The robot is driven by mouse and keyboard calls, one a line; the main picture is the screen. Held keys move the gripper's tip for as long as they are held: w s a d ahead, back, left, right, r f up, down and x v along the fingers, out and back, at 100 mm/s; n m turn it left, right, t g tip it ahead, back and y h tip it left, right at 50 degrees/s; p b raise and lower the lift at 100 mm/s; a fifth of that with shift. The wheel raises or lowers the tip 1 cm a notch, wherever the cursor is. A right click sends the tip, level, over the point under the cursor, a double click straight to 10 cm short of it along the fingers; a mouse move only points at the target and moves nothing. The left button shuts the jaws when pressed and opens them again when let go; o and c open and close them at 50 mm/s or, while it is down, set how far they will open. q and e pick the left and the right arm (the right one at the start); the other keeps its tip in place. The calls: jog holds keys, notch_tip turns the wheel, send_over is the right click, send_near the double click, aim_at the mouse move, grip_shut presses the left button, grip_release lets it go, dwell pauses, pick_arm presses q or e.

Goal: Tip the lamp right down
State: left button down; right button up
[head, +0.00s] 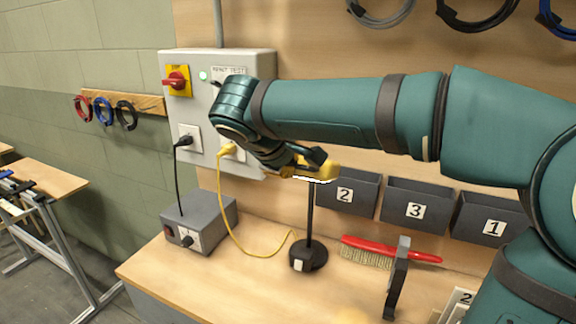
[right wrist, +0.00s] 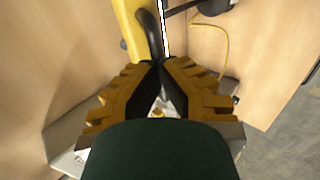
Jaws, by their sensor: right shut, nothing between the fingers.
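The lamp has a yellow head (head: 326,172) with a bright white strip along its lower edge, a thin black post (head: 309,212) and a round black base (head: 308,257) on the bench. The head looks roughly level in the head view. My right gripper (head: 312,158) is at the lamp head, its fingers partly overlapping it. In the right wrist view my right gripper (right wrist: 160,68) is shut and empty, its tips close to a black curved part (right wrist: 150,33) beside the yellow lamp head (right wrist: 130,28). I cannot tell if they touch. My left gripper is out of view.
A grey panel (head: 204,62) with a red switch and plugs stands behind. A yellow cable (head: 222,200) runs down onto the bench (head: 200,284). A grey box (head: 205,218), a red brush (head: 390,249) and numbered bins (head: 414,205) surround the lamp.

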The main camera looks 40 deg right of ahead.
jog(key=o, duration=0.6)
jog(key=shift+d, duration=0.15)
jog(key=shift+r, duration=0.1)
jog(key=v, duration=1.2)
jog(key=shift+c, duration=0.5)
